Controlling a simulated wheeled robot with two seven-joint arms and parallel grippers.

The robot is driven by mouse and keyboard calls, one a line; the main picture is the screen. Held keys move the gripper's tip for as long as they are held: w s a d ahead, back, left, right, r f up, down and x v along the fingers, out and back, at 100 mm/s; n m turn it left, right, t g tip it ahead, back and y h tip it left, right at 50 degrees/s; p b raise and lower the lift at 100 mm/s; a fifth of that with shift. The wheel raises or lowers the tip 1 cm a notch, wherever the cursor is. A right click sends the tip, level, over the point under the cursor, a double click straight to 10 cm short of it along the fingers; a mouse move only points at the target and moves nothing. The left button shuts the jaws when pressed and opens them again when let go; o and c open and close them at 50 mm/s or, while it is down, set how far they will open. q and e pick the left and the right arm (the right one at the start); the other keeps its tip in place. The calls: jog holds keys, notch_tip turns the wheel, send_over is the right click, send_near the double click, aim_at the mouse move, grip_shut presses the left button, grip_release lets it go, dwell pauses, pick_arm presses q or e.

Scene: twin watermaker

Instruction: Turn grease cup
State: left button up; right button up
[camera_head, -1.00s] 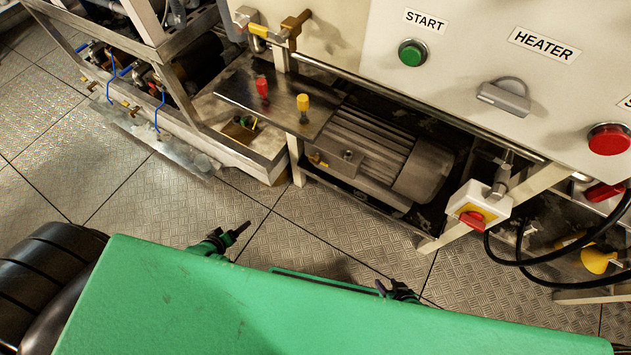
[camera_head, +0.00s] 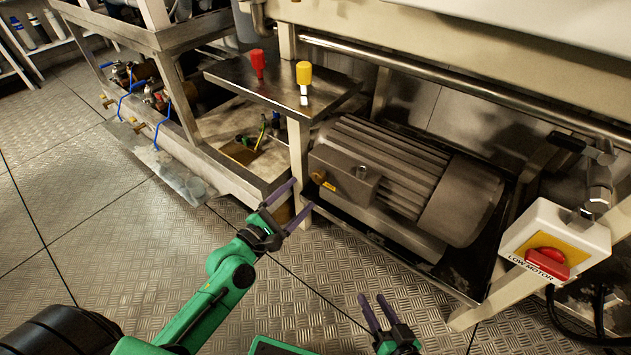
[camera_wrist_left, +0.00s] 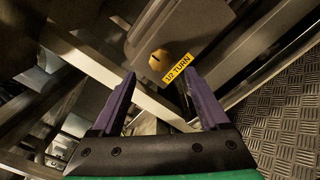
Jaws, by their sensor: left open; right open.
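A round brass cap with a slot, which I take as the grease cup (camera_wrist_left: 172,60), sits on a grey box beside a yellow "1/2 TURN" label (camera_wrist_left: 192,66). It also shows small in the head view (camera_head: 318,177), at the left end of the grey motor (camera_head: 395,175). My left gripper (camera_head: 303,195) is open and empty, its purple fingers pointing at the motor's left end. In the left wrist view the cup appears just beyond the open fingertips (camera_wrist_left: 158,74), apart from them. My right gripper (camera_head: 371,296) is open and empty, low over the floor in front of the motor.
A metal shelf (camera_head: 235,75) with a red-capped fitting (camera_head: 257,62) and a yellow-capped fitting (camera_head: 304,75) juts out above the cup. A pale frame post (camera_head: 299,165) stands left of the motor. A switch box (camera_head: 553,240) is at right. The floor (camera_head: 110,230) is open at left.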

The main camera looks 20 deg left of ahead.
aim_at(316, 180)
pick_arm(q)
jog(key=x, duration=0.7)
jog(key=shift+w+b, duration=0.15)
jog(key=shift+b, duration=0.2)
grip_shut()
jog(key=shift+m, duration=0.5)
